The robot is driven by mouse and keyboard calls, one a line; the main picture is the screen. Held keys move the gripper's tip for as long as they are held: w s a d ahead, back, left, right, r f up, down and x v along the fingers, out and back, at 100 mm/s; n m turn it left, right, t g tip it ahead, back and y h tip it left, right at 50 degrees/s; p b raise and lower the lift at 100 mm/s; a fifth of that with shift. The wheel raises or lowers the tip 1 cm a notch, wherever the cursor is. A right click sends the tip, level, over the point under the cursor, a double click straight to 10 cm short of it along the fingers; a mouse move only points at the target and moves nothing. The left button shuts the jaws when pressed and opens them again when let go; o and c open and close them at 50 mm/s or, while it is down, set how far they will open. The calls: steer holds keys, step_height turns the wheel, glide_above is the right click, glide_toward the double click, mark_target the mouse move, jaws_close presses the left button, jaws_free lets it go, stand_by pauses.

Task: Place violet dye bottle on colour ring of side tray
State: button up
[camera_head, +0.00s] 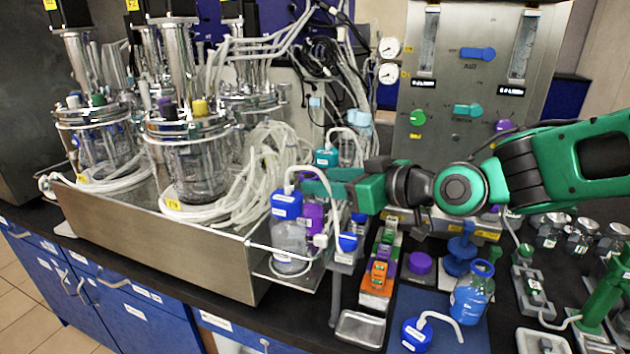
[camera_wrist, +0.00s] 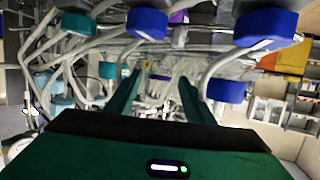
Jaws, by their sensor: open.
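A violet-capped bottle (camera_head: 312,217) stands on the side tray (camera_head: 290,278), partly hidden behind a clear bottle with a blue cap (camera_head: 287,205). A violet patch (camera_wrist: 178,17) shows at the top of the wrist view, probably its cap. My gripper (camera_head: 312,181) reaches in from the right just above the violet cap. Its fingers (camera_wrist: 163,97) are apart, with nothing clearly held between them. The bottle's body and any colour ring under it are hidden or too small to tell.
White tubes crowd around my gripper. Glass bioreactors (camera_head: 190,150) stand at left. A blue bottle (camera_head: 472,292), a loose blue cap with a tube (camera_head: 416,335) and a violet lid (camera_head: 420,263) are on or near the blue mat. An orange rack (camera_head: 377,285) stands beside it.

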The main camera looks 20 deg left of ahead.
steer(key=v, duration=0.6)
steer(key=shift+s+d, duration=0.15)
steer(key=shift+d, duration=0.1)
steer(key=shift+s, duration=0.1)
